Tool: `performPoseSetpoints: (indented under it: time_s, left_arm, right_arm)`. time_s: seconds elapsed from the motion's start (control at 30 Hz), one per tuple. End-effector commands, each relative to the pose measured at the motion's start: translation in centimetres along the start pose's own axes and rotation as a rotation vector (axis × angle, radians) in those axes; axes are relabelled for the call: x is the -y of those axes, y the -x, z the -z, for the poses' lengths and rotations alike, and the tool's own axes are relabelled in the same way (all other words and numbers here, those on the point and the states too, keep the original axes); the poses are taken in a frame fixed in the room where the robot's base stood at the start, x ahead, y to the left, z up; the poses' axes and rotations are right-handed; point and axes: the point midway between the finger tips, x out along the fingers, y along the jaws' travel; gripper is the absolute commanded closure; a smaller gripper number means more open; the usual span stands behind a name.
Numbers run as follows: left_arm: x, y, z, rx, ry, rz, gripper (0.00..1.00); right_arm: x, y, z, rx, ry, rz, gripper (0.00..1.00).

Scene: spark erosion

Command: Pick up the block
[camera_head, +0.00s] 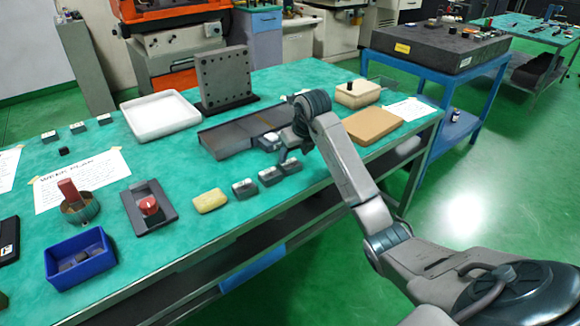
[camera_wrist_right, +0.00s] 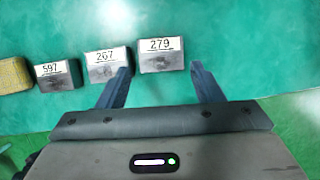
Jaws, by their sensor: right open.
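A small dark metal block with a pale top marked 279 (camera_wrist_right: 161,55) lies on the green table top in the right wrist view. My right gripper (camera_wrist_right: 160,74) is open, with one finger to either side of this block near its closer edge and visible gaps between. Blocks marked 267 (camera_wrist_right: 107,63) and 597 (camera_wrist_right: 60,75) lie in a row to its left. In the head view the row shows as block 597 (camera_head: 245,189), block 267 (camera_head: 271,177) and block 279 (camera_head: 291,167), with my right gripper (camera_head: 286,150) just over its far end. My left gripper is out of view.
A yellow pad (camera_head: 210,201) ends the row. Behind lies a dark flat plate (camera_head: 230,138), with a white tray (camera_head: 160,115) farther left. A tan board (camera_head: 373,126) lies to the right. A blue bin (camera_head: 80,258) and a red-knobbed holder (camera_head: 148,207) stand left.

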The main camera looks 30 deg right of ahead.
Motion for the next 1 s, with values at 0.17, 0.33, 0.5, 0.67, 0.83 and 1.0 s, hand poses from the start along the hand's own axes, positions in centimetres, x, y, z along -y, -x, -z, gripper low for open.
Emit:
performPoseSetpoints:
  time_s: [0.17, 0.33, 0.5, 0.67, 0.83, 1.0]
  left_arm:
    - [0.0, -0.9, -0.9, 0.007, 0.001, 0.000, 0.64]
    - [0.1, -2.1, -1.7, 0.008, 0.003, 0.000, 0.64]
    - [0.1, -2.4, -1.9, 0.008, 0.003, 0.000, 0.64]
    - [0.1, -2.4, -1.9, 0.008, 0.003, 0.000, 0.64]
    - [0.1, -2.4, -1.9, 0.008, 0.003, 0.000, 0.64]
    - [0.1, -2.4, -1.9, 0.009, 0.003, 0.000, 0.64]
  right_arm:
    - [0.1, -1.9, 0.0, -0.003, 0.000, -0.001, 0.40]
    - [0.1, -4.4, -0.1, -0.002, 0.000, -0.001, 0.40]
    - [0.1, -5.3, -0.1, 0.000, 0.002, 0.000, 0.40]
    - [0.1, -5.3, -0.1, 0.000, 0.002, 0.000, 0.40]
    - [0.1, -5.3, -0.1, 0.001, 0.001, 0.000, 0.71]
    - [0.1, -5.2, -0.2, 0.003, 0.002, 0.001, 0.86]
